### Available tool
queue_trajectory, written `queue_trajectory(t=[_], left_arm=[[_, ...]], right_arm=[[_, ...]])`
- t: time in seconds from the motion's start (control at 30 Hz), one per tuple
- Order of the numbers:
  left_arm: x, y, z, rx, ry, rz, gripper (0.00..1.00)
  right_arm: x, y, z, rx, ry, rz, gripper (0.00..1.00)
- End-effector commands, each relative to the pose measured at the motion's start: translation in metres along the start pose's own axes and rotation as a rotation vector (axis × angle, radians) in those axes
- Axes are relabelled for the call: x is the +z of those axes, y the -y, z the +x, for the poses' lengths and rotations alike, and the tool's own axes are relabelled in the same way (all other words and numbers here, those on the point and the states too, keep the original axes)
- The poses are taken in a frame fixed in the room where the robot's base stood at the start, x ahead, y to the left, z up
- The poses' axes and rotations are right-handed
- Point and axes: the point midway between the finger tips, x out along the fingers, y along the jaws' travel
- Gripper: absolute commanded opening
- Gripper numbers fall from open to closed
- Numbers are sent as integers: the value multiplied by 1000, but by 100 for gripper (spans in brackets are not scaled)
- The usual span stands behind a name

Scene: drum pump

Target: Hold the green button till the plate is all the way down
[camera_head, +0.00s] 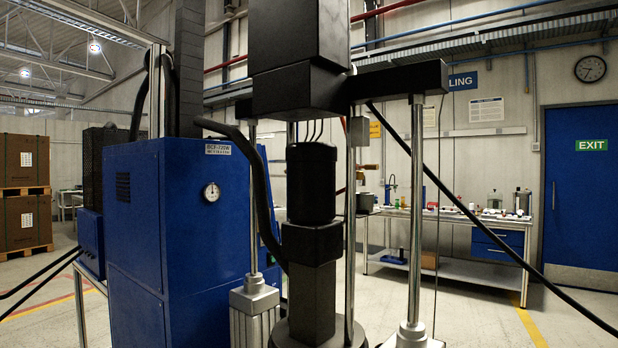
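The drum pump stands in the middle of the head view, with a black crossbar (403,82) on two chrome posts and a black pump body (311,185) hanging below. Near the bottom edge, a dark round part (283,334) shows under the pump body. It may be the plate, but the frame cuts it off and I cannot tell how low it is. A small grey box (359,131) is fixed beside the right of the pump body. Neither of my grippers is in view.
A large blue cabinet (190,250) with a round gauge stands at the left of the pump. Black hoses run down on both sides. Behind are a workbench (452,214) with small items, a blue exit door (585,200) and stacked brown boxes (25,190). Floor at right is mostly clear.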

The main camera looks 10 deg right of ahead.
Motion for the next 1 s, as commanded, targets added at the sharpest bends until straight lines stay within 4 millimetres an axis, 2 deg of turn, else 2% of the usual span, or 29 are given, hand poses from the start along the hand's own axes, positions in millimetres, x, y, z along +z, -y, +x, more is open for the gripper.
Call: queue_trajectory(t=[0.03,0.27,1.0], left_arm=[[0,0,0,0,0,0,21],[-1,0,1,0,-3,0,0],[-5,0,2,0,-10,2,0]], right_arm=[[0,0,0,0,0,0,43],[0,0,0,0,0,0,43],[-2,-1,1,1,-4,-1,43]])
